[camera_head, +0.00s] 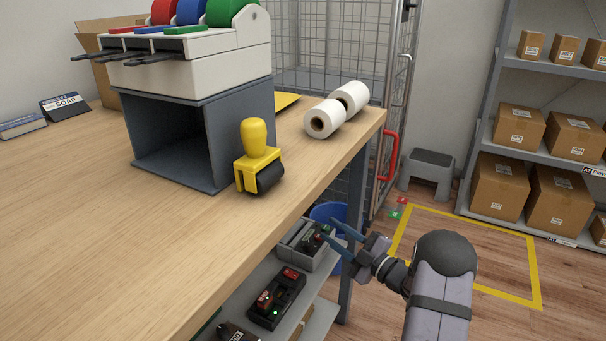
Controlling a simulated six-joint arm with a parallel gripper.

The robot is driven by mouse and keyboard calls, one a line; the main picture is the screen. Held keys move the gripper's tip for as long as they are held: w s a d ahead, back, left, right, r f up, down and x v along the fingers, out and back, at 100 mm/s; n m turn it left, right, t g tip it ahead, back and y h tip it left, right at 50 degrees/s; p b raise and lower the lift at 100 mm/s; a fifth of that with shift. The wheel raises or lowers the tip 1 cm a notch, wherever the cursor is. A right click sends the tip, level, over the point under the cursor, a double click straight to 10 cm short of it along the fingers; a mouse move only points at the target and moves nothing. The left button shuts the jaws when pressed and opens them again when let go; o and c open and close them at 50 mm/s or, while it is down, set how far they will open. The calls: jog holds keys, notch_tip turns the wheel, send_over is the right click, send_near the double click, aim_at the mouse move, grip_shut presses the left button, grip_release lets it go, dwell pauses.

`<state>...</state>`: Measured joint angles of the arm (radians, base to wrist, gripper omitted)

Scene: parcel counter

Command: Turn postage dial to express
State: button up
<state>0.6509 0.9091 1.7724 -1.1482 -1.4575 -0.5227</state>
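I cannot make out a postage dial or an express mark in the head camera view. My gripper (328,229) is at the lower right, beyond the counter's right edge and in front of the lower shelf. Its two blue fingers are spread apart with nothing between them. It points left, toward the counter. A white machine (195,65) with red, blue and green rolls stands on a grey open-fronted stand (240,120). Its top is cut off by the picture edge.
On the wooden counter (80,230) are a yellow roller stamp (256,150), two white paper rolls (324,118) and a book (20,126). Several dark devices (277,298) sit on the shelf below. A wire cage (335,50) stands behind. The counter's front left is clear.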

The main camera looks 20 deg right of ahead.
jog(key=w+a+r+n+g+y+b, duration=0.1)
jog(key=n, duration=0.4)
jog(key=w+a+r+n+g+y+b, duration=0.1)
jog(key=w+n, duration=0.1)
jog(key=n, duration=0.4)
jog(key=w+a+r+n+g+y+b, duration=0.1)
jog(key=r+n, duration=0.1)
jog(key=n, duration=0.3)
jog(key=shift+w+a, duration=0.15)
jog(key=shift+w, duration=0.25)
jog(key=w+a+r+n+g+b, duration=0.2)
jog(key=w+a+r+n+b, duration=0.25)
jog(key=n, duration=1.15)
jog(key=w+d+f+m+t+h+p, duration=0.1)
jog(key=w+d+m+h+p, duration=0.1)
jog(key=w+m+h, duration=0.5)
jog(key=w+d+f+m+t+h+p, duration=0.1)
jog(key=w+d+m+h+p, duration=0.2)
jog(key=w+m+h, duration=0.3)
jog(key=shift+w+d+m+t+h+p, duration=0.3)
jog(key=shift+w+d+m+h+p, duration=0.15)
jog(key=shift+w+h, duration=0.6)
jog(key=shift+w+d+f, duration=0.1)
